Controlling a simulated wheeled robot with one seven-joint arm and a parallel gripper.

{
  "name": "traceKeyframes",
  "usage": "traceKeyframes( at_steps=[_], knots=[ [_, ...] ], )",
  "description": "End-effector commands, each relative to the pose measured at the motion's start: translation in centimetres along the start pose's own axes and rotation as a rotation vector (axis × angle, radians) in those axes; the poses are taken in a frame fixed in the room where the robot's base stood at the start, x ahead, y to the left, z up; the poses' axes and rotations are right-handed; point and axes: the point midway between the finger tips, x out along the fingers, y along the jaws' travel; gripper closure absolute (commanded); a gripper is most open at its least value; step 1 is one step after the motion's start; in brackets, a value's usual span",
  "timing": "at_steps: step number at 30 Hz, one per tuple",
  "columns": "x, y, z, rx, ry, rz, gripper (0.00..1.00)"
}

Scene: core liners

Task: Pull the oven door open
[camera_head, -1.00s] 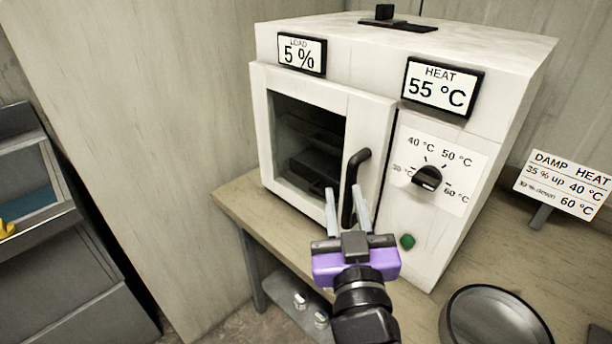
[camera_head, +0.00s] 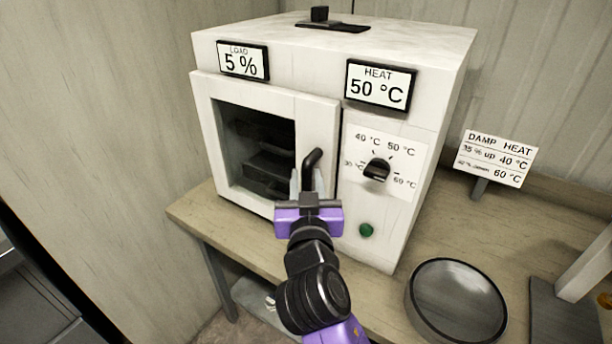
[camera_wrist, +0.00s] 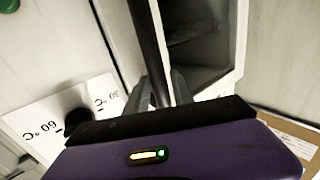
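The white oven (camera_head: 420,150) stands on a wooden bench, with its windowed door (camera_head: 318,120) looking shut in its frame. A black upright handle (camera_head: 312,158) is on the right side of the door; it also shows in the wrist view (camera_wrist: 150,50). My purple gripper (camera_head: 308,182) is at the handle, its two grey fingers one on each side of the bar. The fingers look spread, with no clear squeeze on the bar. In the wrist view my gripper (camera_wrist: 161,92) has the bar running down between its fingers; contact cannot be told.
A heat knob (camera_head: 377,169) and green button (camera_head: 366,230) are right of the door. A round metal pan (camera_head: 455,300) and a damp/heat sign (camera_head: 497,158) are on the bench (camera_head: 190,212). A wall panel (camera_head: 100,150) stands close on the left.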

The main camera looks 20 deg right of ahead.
Motion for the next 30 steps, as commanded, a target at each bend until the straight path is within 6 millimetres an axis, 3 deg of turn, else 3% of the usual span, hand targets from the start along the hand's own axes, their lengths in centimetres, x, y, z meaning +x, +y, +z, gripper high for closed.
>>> traceKeyframes(
  at_steps=[9, 14, 30],
  knots=[
    [0.38, -0.02, 0.01, 0.001, 0.0, -0.001, 0.71],
    [0.36, -0.03, 0.01, 0.001, 0.0, -0.001, 1.0],
    [0.34, -0.02, 0.01, 0.0, 0.0, -0.001, 1.0]
  ],
)
